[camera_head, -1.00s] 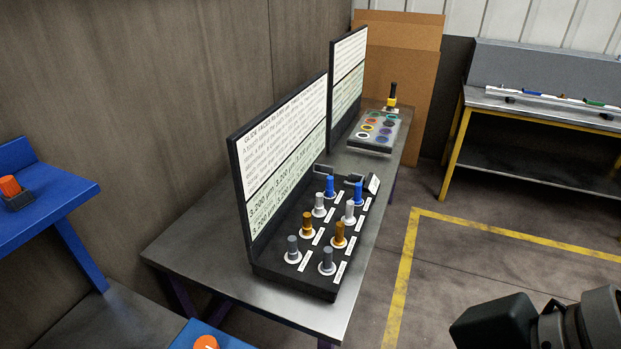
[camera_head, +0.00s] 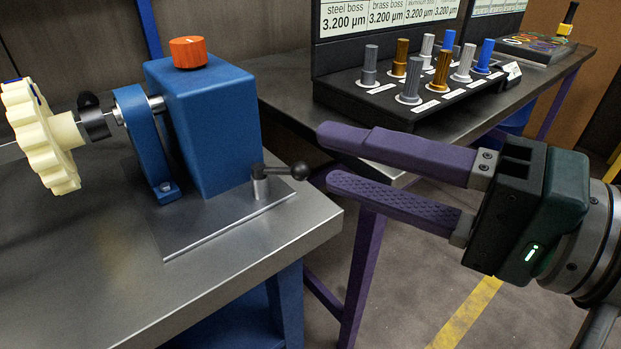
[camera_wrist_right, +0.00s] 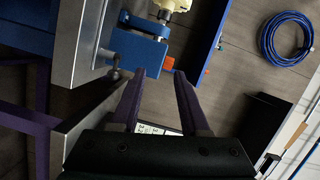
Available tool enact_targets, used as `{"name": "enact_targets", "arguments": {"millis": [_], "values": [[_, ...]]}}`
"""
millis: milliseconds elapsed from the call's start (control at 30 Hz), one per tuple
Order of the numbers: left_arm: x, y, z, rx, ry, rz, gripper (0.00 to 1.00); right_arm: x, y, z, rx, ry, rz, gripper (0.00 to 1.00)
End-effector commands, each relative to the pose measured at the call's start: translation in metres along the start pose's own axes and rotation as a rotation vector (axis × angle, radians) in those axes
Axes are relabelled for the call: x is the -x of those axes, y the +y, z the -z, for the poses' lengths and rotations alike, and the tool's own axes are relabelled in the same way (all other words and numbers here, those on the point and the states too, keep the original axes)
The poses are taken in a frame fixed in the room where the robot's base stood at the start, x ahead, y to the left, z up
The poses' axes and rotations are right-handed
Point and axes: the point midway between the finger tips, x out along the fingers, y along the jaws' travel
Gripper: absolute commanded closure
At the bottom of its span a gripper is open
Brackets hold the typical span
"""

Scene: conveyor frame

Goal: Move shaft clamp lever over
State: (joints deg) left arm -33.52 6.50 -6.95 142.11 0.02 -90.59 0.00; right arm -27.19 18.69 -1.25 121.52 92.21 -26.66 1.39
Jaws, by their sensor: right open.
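The clamp lever (camera_head: 285,171) is a small grey post with a short rod and a black ball knob at its right end. It stands on the front right corner of the steel base plate, beside the blue shaft housing (camera_head: 212,135). My right gripper (camera_head: 325,158) is open and empty, its purple fingers pointing left. In the head view its fingertips show just right of the black knob, apart from it. The lever's knob also shows in the right wrist view (camera_wrist_right: 113,75), left of the fingers. My left gripper is not in view.
A cream toothed wheel (camera_head: 38,137) sits on the shaft at the left, and an orange knob (camera_head: 188,52) tops the housing. A black rack (camera_head: 400,110) with several coloured pins stands on the table behind my fingers. A gap separates the two tables.

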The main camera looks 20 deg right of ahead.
Motion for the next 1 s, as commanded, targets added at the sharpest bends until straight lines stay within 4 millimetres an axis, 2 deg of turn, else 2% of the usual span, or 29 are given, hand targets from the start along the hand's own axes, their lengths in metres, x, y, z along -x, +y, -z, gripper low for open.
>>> {"name": "enact_targets", "arguments": {"millis": [33, 100, 200, 300, 567, 1000], "values": [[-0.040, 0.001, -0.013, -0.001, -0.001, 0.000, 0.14, -0.002, 0.041, 0.001, -0.042, 0.035, 0.011, 0.55], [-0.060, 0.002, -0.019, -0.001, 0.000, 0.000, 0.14, -0.002, 0.061, 0.009, -0.098, 0.082, 0.025, 0.55], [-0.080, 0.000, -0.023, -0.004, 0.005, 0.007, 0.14, -0.002, 0.083, 0.019, -0.160, 0.133, 0.037, 0.55], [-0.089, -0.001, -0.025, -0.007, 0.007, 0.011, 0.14, -0.001, 0.094, 0.025, -0.199, 0.165, 0.045, 0.55], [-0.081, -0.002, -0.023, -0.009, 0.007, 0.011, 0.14, -0.011, 0.091, 0.033, -0.219, 0.182, 0.049, 0.55], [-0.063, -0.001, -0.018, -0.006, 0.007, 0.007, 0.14, -0.075, 0.090, 0.044, -0.218, 0.179, 0.049, 0.55]]}}
